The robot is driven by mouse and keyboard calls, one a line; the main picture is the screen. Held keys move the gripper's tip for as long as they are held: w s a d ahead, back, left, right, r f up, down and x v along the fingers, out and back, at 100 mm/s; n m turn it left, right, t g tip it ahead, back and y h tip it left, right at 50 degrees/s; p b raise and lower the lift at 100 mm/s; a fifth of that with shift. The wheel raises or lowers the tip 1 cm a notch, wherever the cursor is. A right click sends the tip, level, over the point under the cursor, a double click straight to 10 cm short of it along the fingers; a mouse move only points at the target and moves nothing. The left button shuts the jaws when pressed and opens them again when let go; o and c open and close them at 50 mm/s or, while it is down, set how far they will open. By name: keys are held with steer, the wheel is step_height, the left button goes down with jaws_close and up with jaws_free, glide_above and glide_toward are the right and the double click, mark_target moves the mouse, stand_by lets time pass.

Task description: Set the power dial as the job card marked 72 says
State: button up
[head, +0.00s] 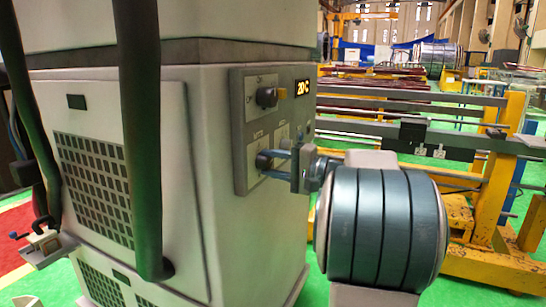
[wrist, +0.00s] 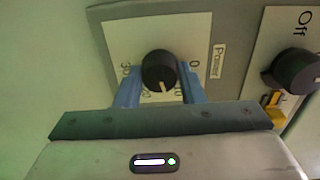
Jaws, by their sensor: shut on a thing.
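In the wrist view, the power dial (wrist: 158,70) is a round black knob with a white pointer line, on a pale plate labelled "Power". Its pointer faces down in the picture, slightly right, toward the scale's lower side. The marks 30 and 0 show at its sides; the lower marks are partly hidden. My gripper (wrist: 161,86) has its blue fingers on both sides of the dial, shut on it. In the head view, my gripper (head: 276,156) reaches the cabinet's side panel at the lower knob. No job card marked 72 shows in either view.
The switch knob (wrist: 297,69) with an "Off" label sits right of the dial in the wrist view. In the head view, an upper knob (head: 266,97) and a lit display (head: 302,88), seeming to read 20 C, are on the cabinet (head: 215,150). Yellow-framed racks (head: 490,200) stand behind.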

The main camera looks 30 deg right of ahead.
steer(key=m+p, duration=0.1)
steer(key=m, duration=0.1)
steer(key=m+p, duration=0.1)
steer(key=p, duration=0.1)
steer(key=m+p, duration=0.1)
steer(key=m, duration=0.1)
steer(key=shift+r+m, duration=0.25)
steer(key=shift+m, duration=0.05)
steer(key=m+p, duration=0.5)
steer(key=p, duration=0.1)
steer(key=shift+d+r, duration=0.1)
steer(key=m+p, duration=0.6)
steer(key=p, duration=0.1)
steer(key=shift+m+p, duration=0.3)
steer(key=shift+p, duration=0.1)
steer(key=m+p, duration=0.1)
steer(key=p, duration=0.1)
steer(key=m+p, duration=0.1)
steer(key=m, duration=0.1)
steer(key=shift+f+p, duration=0.25)
steer(key=shift+p, duration=0.15)
steer(key=shift+m, duration=0.3)
steer(key=o, duration=1)
steer(key=b+v, duration=0.1)
steer(key=v, duration=1.2)
steer(key=shift+s+d, duration=0.25)
